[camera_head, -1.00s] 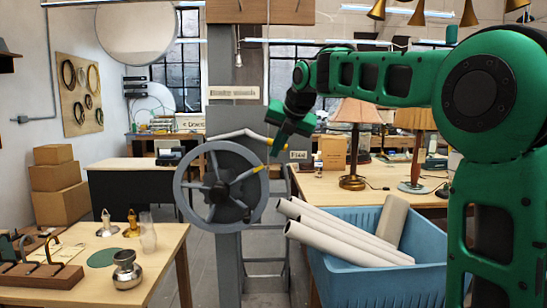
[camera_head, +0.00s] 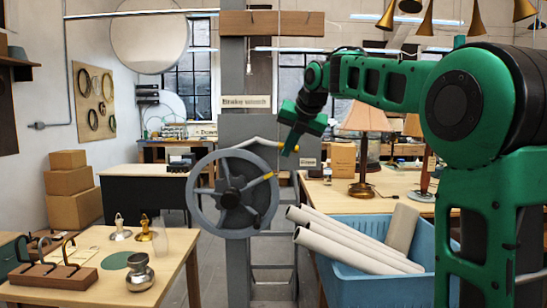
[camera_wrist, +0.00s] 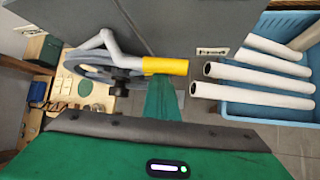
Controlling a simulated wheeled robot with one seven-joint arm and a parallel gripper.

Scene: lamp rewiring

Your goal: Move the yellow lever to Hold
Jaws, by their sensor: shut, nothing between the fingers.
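The lever is a bent grey bar with a yellow end sleeve. In the head view its yellow end (camera_head: 296,149) reaches right from the grey post above the wheel. The wrist view shows the yellow sleeve (camera_wrist: 165,66) and the grey bar (camera_wrist: 110,45). My gripper (camera_head: 290,146) is shut and empty, pointing down at the yellow end and partly hiding it. In the wrist view the shut fingers (camera_wrist: 163,98) lie right beside the sleeve; I cannot tell whether they touch. A small label (camera_head: 308,162) sits right of the lever, too small to read surely.
A "Brake winch" sign (camera_head: 245,101) is above. A blue bin (camera_head: 350,270) of white tubes stands at lower right; a lamp table (camera_head: 335,192) is behind it.

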